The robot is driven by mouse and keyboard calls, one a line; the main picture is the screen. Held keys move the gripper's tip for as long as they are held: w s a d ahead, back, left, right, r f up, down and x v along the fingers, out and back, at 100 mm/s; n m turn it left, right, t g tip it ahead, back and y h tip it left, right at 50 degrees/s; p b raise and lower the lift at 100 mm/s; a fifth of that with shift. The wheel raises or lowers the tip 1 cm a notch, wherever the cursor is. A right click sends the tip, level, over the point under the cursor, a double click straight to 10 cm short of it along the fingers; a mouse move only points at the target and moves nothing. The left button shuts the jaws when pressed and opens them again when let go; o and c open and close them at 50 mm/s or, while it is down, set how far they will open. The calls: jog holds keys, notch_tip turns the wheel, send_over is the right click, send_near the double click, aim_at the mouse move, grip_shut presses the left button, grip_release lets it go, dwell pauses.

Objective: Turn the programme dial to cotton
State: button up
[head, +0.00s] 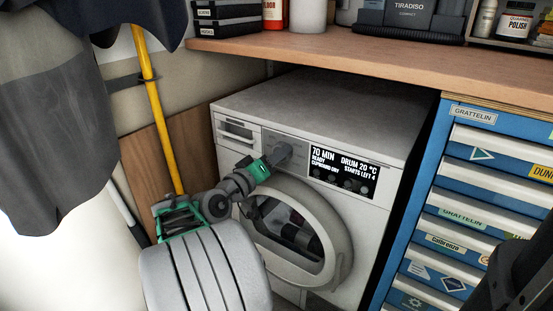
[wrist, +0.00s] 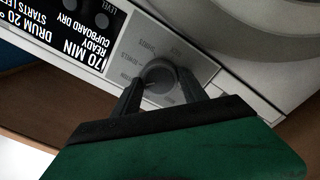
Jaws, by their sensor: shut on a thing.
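The dryer (head: 310,105) stands under the wooden worktop, its round door (head: 335,240) below the panel. The grey programme dial (wrist: 158,76) sits on a grey plate left of the display in the head view (head: 284,150). My gripper (wrist: 160,88) is shut on the dial, one finger on each side; in the head view it reaches the panel from the lower left (head: 278,155). Small labels ring the dial, too blurred to read surely, and I cannot tell which one it points to. The display (head: 343,174) reads 70 MIN, READY, CUPBOARD DRY, DRUM 20 °C, STARTS LEFT 4.
A blue drawer cabinet (head: 436,158) stands close on the right. The worktop (head: 330,50) overhangs the dryer and carries boxes and bottles. A yellow pole (head: 158,110) and hanging dark clothes (head: 55,120) are on the left. The space before the dryer door is partly filled by my arm.

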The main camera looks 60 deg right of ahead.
jog(key=o, duration=1.4)
jog(key=shift+c, duration=0.2)
jog(key=w+a+p, duration=0.1)
jog(key=a, duration=0.6)
jog(key=shift+a+p, duration=0.35)
jog(key=shift+w, duration=0.15)
